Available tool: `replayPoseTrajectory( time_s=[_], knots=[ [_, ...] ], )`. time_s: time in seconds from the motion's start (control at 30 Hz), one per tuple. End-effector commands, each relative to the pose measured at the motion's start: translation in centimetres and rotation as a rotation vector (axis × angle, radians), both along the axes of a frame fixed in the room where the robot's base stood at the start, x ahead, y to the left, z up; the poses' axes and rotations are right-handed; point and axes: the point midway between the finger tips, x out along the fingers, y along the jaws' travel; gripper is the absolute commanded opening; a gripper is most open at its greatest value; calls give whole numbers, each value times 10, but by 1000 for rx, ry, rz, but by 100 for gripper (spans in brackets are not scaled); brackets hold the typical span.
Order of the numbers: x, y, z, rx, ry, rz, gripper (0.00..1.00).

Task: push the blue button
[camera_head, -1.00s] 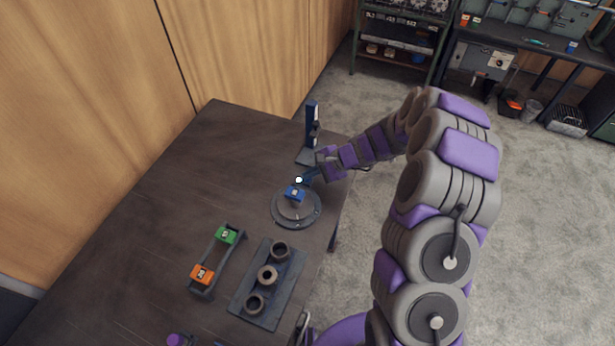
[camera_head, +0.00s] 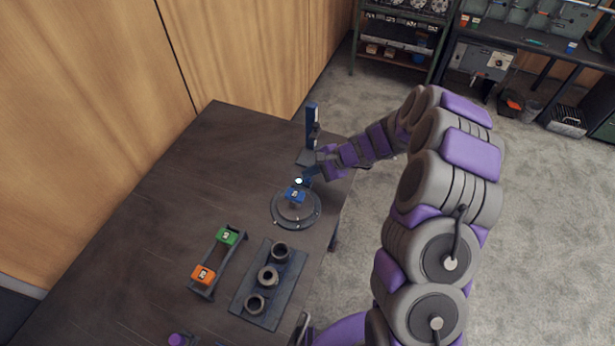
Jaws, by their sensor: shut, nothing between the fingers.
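A small blue block with a pale label (camera_head: 295,196) sits on the round grey flange (camera_head: 281,216) near the table's right side. I cannot tell for sure whether this block is the button. A small bright white-blue spot (camera_head: 298,181) shows just behind it, by the tip of my gripper (camera_head: 307,176). My gripper is shut and reaches in from the right, low over the table behind the flange. Its fingertips are small and dark here, and I cannot tell whether they touch anything.
A blue upright stand (camera_head: 311,128) rises close behind my gripper. A rack holds a green block (camera_head: 228,236) and an orange block (camera_head: 203,274). A dark plate (camera_head: 258,309) carries three rings. The table (camera_head: 160,215) is clear at left, beside a wooden wall (camera_head: 80,130).

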Motion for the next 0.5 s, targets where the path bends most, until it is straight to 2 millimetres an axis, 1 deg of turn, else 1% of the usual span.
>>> replayPoseTrajectory(
  time_s=[0.03, 0.1, 0.5],
  knots=[
    [0, 0, 7, 1, -1, 0, 0],
    [0, 0, 13, 1, -1, 0, 0],
    [0, 0, 50, 0, -2, 1, 0]
  ],
)
